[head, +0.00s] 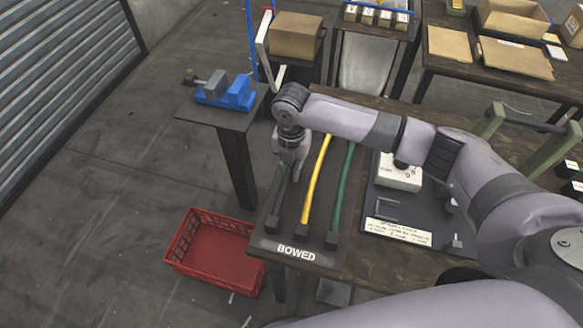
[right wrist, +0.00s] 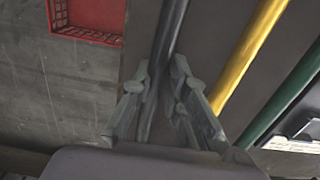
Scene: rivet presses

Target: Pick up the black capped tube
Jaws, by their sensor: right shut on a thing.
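The black capped tube (head: 277,203) lies at the left of a dark board marked BOWED (head: 313,258), beside a yellow tube (head: 317,185) and a green tube (head: 342,190). My right gripper (head: 289,172) is over the upper part of the black tube, pointing down. In the right wrist view, the fingers of my right gripper (right wrist: 161,75) stand on either side of the black tube (right wrist: 172,30) and are shut on it. The far part of the tube is hidden behind the gripper in the head view. My left gripper is not in view.
A red crate (head: 212,252) stands on the floor left of the bench. A blue vise (head: 228,91) sits on a small stand behind it. A white box (head: 399,172) and a label card (head: 398,232) lie to the right of the tubes, under my right arm.

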